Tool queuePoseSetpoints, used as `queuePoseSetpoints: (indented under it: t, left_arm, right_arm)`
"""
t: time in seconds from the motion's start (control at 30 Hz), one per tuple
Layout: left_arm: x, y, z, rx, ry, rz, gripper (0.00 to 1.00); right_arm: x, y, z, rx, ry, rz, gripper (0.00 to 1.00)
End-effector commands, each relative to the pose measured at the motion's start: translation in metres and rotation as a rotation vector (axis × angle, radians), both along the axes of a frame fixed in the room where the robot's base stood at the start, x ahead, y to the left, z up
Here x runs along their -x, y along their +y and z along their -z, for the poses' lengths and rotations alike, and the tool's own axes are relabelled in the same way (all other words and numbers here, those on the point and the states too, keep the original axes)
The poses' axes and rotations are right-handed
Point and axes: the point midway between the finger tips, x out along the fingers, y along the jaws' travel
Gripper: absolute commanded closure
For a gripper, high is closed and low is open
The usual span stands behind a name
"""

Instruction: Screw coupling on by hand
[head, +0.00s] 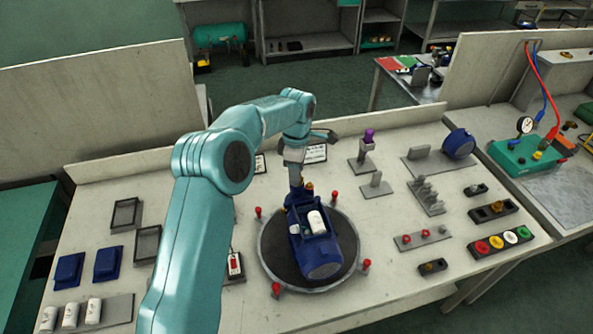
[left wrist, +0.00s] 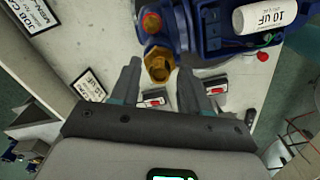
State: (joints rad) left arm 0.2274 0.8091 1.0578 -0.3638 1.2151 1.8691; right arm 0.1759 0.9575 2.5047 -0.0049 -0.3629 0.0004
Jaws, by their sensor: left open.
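The blue pump (head: 318,250) with a white capacitor (head: 317,221) lies on a round dark turntable (head: 272,262). In the left wrist view a brass hex coupling (left wrist: 159,65) sits at the pump's blue body (left wrist: 213,35), its open end showing. I cannot tell how far it is threaded on. A second brass fitting with a reddish top (left wrist: 151,22) is beside it. My left gripper (left wrist: 160,90) is open, its fingers pointing at the coupling, one to each side, with nothing between them. In the head view the left gripper (head: 295,178) is over the pump's far end. My right gripper is not in view.
Red-knobbed posts (head: 366,264) ring the turntable. Blue boxes (head: 108,263) and white capacitors (head: 93,311) are at left. A purple-topped stand (head: 369,138), a blue round part (head: 458,143) and a button strip (head: 502,243) are at right. A red switch (head: 235,263) is close by.

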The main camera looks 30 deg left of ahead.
Motion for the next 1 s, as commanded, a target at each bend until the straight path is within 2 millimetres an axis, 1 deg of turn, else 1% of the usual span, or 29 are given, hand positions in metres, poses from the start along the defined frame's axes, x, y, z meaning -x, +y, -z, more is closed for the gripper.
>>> queuePoseSetpoints:
  t: [0.03, 0.1, 0.17, 0.47, 0.6, 0.7, 1.0]
  left_arm:
    - [-0.0002, 0.0, 0.0021, 0.001, -0.001, -0.063, 0.55]
    - [-0.0001, -0.0001, 0.0016, 0.001, -0.001, -0.143, 0.55]
    - [0.0, -0.0001, 0.001, 0.001, -0.001, -0.183, 0.55]
    - [0.0001, -0.0002, 0.0008, 0.0, 0.0, -0.217, 0.55]
    - [0.0003, -0.0003, 0.0019, 0.0, 0.0, -0.389, 0.55]
    - [0.0004, -0.0004, 0.0011, 0.0, 0.0, -0.478, 0.55]
    - [0.0004, -0.0003, 0.0007, 0.001, 0.0, -0.51, 0.55]
  right_arm:
    - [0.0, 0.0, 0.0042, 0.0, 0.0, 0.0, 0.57]
    - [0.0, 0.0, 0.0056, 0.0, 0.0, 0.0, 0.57]
    - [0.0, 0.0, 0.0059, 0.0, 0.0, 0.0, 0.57]
    - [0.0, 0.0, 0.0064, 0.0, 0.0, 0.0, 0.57]
    - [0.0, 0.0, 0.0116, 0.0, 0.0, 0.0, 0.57]
    - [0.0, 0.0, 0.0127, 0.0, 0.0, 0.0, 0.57]
    - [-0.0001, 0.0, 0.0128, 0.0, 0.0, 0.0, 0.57]
